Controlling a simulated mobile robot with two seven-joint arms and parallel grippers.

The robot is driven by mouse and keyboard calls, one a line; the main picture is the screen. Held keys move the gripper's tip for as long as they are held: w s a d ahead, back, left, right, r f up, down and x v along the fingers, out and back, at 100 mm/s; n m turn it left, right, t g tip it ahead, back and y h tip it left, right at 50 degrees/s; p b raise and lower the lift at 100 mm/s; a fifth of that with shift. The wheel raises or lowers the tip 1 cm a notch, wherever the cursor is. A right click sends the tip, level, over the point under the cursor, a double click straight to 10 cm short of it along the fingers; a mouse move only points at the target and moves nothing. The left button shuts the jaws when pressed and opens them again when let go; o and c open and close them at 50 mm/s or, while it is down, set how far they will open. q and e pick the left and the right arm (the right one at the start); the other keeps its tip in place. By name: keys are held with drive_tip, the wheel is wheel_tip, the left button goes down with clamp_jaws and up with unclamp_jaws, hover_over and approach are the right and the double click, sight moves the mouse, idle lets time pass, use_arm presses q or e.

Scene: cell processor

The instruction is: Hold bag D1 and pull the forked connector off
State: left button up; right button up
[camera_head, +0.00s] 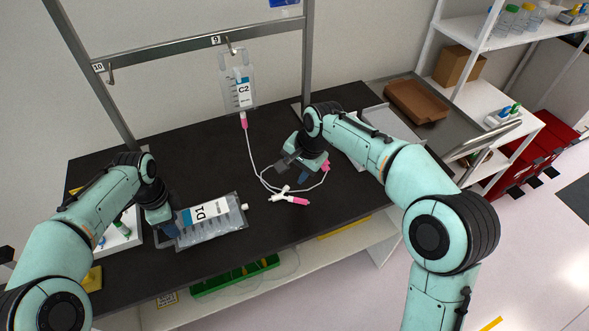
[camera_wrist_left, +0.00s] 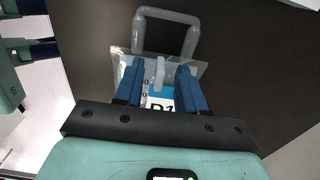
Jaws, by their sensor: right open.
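Bag D1 (camera_head: 210,222), clear with a white and blue label, lies on the black table at the front left. A short white port (camera_head: 244,207) sticks out at its right end. My left gripper (camera_head: 172,226) is at the bag's left end; in the left wrist view its blue fingers (camera_wrist_left: 160,88) stand apart over bag D1 (camera_wrist_left: 160,103). The forked connector (camera_head: 281,193), white with pink ends, lies on the table, apart from bag D1's port. White tubing runs from it to hanging bag C2 (camera_head: 238,88). My right gripper (camera_head: 307,172) is open above the tubing, near a pink end.
Bag C2 hangs from a hook on the metal rail (camera_head: 180,48). A white tray (camera_head: 122,240) with small items is left of bag D1. A brown tray (camera_head: 416,101) and a shelf unit (camera_head: 478,93) stand to the right. The table between the arms is mostly clear.

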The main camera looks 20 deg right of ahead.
use_arm(q)
wheel_tip(320, 180, up, 12)
idle(0.7)
drive_tip(key=shift+s+f, duration=0.1)
